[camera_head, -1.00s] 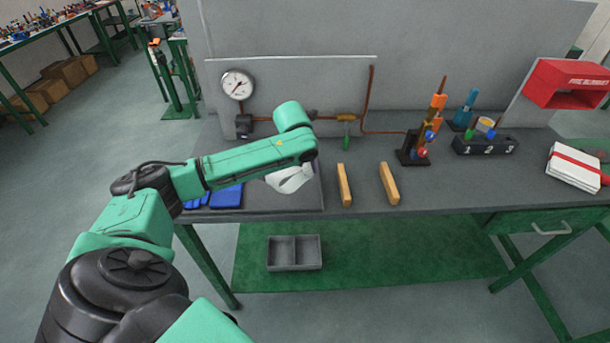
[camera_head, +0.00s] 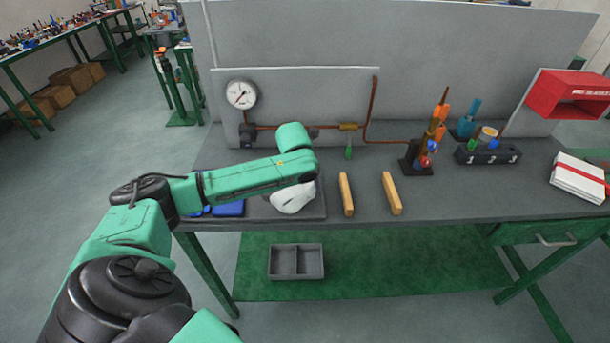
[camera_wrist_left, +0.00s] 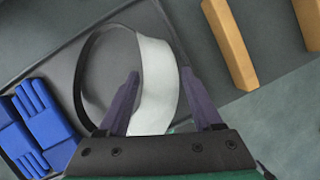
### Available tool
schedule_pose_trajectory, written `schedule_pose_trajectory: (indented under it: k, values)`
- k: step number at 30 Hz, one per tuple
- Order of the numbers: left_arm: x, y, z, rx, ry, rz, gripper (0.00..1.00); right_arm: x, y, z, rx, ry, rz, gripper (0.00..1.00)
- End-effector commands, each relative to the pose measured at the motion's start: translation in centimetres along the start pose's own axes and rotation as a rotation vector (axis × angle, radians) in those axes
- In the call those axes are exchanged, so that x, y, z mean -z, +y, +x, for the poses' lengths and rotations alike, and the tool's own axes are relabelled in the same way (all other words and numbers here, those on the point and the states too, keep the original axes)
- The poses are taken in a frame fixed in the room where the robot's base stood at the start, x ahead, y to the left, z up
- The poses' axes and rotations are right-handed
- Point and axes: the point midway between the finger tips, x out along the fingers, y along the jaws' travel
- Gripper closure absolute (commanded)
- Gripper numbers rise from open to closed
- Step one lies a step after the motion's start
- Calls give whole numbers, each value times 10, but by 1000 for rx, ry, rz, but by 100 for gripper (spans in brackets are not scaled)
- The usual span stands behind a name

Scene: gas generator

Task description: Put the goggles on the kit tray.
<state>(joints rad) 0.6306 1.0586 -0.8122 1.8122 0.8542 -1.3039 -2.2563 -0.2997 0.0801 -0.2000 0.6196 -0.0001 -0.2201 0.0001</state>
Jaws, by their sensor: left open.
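The goggles (camera_head: 292,201) are white and rest on the dark grey kit tray (camera_head: 317,213) at the left front of the bench. In the left wrist view the goggles (camera_wrist_left: 157,88) show as a pale curved front with a dark band looping to the left. My left gripper (camera_wrist_left: 160,73) is open, with one finger on each side of the pale front; I cannot tell whether either touches it. In the head view my left arm hides the gripper and part of the goggles. My right gripper is not in view.
Blue gloves (camera_head: 228,208) lie on the tray left of the goggles. A gauge (camera_head: 241,94) and copper pipe rise behind. A grey divided bin (camera_head: 296,262) sits below the bench.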

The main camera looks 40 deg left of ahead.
Motion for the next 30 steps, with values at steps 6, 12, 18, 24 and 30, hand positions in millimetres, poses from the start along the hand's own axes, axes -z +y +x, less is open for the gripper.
schedule_pose_trajectory:
  k: [6,12,18,24,30]
  values:
    - [0,1,-59,-1,-3,1,33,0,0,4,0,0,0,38]
    - [0,0,-88,1,0,-1,33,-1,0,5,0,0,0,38]
    - [0,0,-90,0,1,-1,33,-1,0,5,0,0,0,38]
    - [0,0,-90,1,0,-1,33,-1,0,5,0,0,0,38]
    - [7,-11,-83,15,7,-35,33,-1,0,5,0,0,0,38]
